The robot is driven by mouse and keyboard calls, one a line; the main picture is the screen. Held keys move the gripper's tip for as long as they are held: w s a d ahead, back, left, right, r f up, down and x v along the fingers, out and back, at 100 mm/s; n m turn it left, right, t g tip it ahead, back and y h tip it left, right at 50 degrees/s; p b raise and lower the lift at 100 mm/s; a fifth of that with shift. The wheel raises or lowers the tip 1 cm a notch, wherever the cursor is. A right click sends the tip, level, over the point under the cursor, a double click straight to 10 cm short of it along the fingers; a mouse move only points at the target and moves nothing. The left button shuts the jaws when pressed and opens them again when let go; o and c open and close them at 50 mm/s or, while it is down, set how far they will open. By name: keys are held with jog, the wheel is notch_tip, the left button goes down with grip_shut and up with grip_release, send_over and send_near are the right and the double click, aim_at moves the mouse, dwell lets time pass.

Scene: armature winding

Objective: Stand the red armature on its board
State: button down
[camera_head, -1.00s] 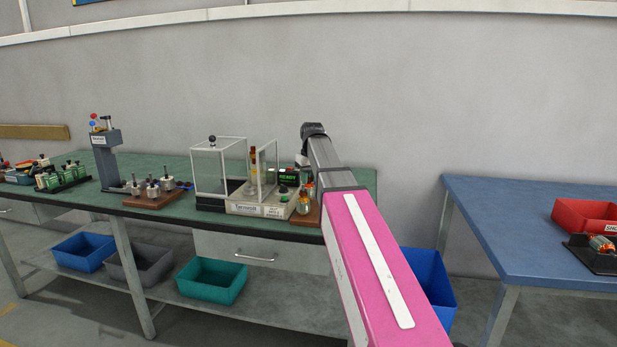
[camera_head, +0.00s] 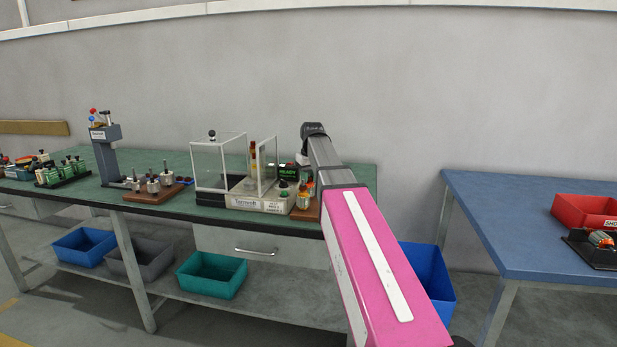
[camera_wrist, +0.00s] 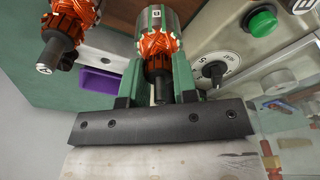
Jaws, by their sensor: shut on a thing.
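My gripper (camera_wrist: 158,76) is shut on an armature (camera_wrist: 160,42) with red-orange windings, a steel core and a dark shaft end. The green fingers grip it from both sides. A second armature (camera_wrist: 68,28) with red-orange windings is at the upper left of the wrist view, beside the held one and apart from it. In the head view a brown board (camera_head: 307,214) lies at the bench's right end, with an armature (camera_head: 303,199) upright on it. My arm hides most of my gripper there. I cannot tell whether the held armature touches the board.
A tester (camera_head: 258,203) with a clear guard stands left of the board; its green button (camera_wrist: 262,20) and dial (camera_wrist: 214,71) are close to my gripper. Another brown board (camera_head: 152,195) with several armatures stands farther left. A blue table (camera_head: 520,225) is at the right.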

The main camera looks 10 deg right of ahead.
jog(key=c, duration=0.8)
grip_release()
jog(key=shift+r, duration=0.1)
jog(key=shift+r, duration=2.1)
jog(key=shift+r, duration=0.2)
